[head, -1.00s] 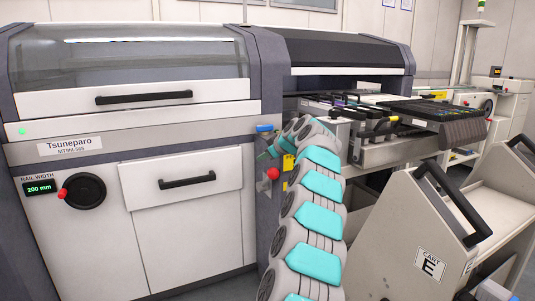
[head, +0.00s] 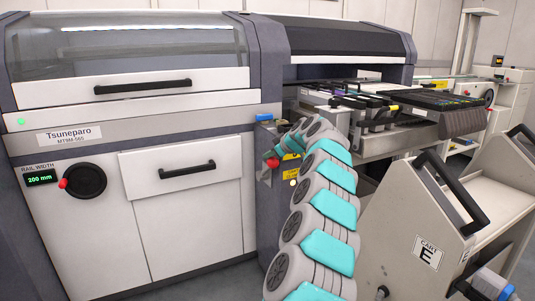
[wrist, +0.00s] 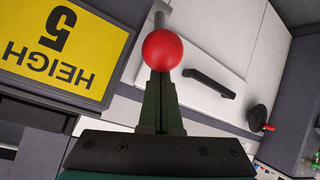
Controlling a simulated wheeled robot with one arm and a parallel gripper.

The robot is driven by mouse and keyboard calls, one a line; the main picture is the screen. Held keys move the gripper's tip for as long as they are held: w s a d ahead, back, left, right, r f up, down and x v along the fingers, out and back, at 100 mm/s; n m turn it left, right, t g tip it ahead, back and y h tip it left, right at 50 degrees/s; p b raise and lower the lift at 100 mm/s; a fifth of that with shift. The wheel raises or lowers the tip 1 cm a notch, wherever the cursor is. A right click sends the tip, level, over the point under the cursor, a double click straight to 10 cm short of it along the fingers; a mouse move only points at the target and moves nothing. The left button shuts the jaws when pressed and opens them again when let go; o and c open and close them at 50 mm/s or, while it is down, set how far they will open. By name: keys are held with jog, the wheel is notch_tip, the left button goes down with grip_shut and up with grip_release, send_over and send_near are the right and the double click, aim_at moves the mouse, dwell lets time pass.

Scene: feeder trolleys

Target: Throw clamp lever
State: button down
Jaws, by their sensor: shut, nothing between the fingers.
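The clamp lever has a red ball knob (head: 272,163) and sits on the dark post at the right end of the Tsuneparo machine. In the wrist view the red knob (wrist: 162,49) is large and central, with part of its grey shaft (wrist: 160,10) above it. My gripper (wrist: 158,88) is shut and empty, its fingertips right at the knob's near side. I cannot tell whether they touch it. In the head view my arm and wrist hide part of the area around the lever.
A yellow label (wrist: 58,45) reading "HEIGH 5" lies left of the knob in the wrist view. A blue part (head: 264,117) juts out above the lever. Cart E (head: 428,248) stands to the right of my arm. Loaded feeder rails (head: 365,112) project behind it.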

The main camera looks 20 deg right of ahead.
jog(key=shift+f, duration=0.1)
jog(key=shift+s+f+b, duration=0.2)
jog(key=shift+f+b, duration=0.1)
jog(key=shift+b, duration=0.7)
